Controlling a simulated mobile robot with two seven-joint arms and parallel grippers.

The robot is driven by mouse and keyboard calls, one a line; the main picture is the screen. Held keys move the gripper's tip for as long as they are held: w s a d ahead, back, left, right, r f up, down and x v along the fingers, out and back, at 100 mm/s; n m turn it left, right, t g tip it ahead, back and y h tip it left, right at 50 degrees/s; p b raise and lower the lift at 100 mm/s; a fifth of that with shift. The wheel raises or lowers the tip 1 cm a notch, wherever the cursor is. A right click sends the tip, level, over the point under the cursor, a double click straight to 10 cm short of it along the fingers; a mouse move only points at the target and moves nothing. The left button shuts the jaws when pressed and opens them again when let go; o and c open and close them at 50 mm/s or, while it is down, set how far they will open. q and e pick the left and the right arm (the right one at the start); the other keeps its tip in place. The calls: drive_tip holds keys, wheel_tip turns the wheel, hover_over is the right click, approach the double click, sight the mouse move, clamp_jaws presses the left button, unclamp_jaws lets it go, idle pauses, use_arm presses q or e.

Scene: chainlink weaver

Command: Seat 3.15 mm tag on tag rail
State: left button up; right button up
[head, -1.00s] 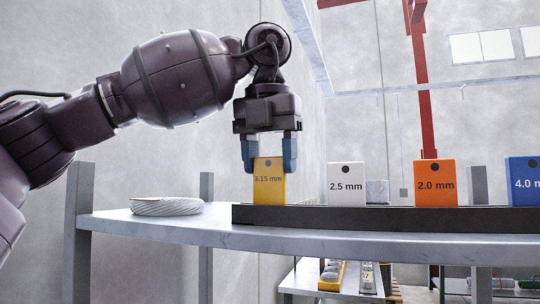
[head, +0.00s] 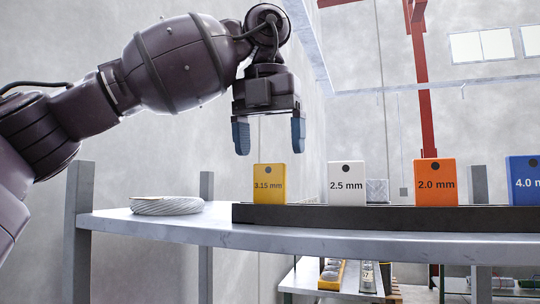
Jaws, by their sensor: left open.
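The yellow 3.15 mm tag (head: 269,186) stands upright at the left part of the dark tag rail (head: 400,218) on the shelf, in line with the other tags. Its lower edge meets the rail; how deep it sits cannot be told. My left gripper (head: 270,150) is open and empty above the yellow tag, with a gap between the fingertips and the tag's top. My right gripper is not in view.
On the same rail stand a white 2.5 mm tag (head: 347,183), an orange 2.0 mm tag (head: 436,182) and a blue 4.0 mm tag (head: 523,181). A wire coil (head: 166,206) lies on the grey shelf (head: 160,228) at the left. Space above the tags is clear.

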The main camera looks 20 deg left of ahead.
use_arm(q)
wheel_tip(320, 180, up, 8)
drive_tip(key=s+p, duration=0.1)
drive_tip(key=shift+s, duration=0.15)
idle(0.8)
